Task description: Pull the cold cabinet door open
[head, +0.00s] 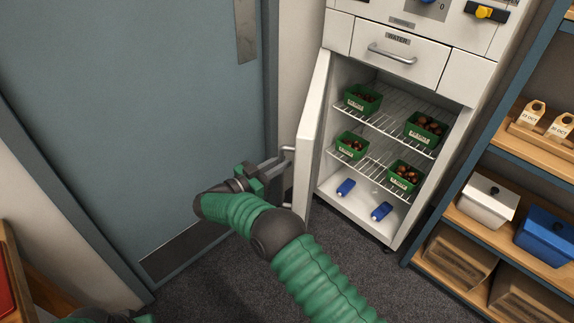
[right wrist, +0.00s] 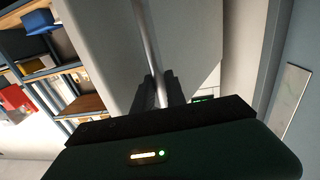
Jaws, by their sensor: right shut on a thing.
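The cold cabinet (head: 352,185) stands with its white door (head: 316,128) swung open to the left, so its interior shows. My right gripper (head: 279,161) is shut on the door handle (head: 288,150) on the door's outer face. In the right wrist view the handle (right wrist: 149,38) runs as a metal bar between the dark fingers (right wrist: 160,90), with the pale door panel (right wrist: 105,60) behind it. Part of the handle is hidden by the gripper. A green and dark sliver at the bottom left of the head view seems to be my left arm; its gripper does not show.
Wire shelves (head: 385,126) inside hold several green chestnut punnets (head: 427,128); blue items (head: 381,211) lie on the cabinet floor. A closed drawer (head: 400,50) is above. A blue-grey room door (head: 130,130) is left, a stocked shelf unit (head: 480,135) right. Dark carpet (head: 350,262) in front is clear.

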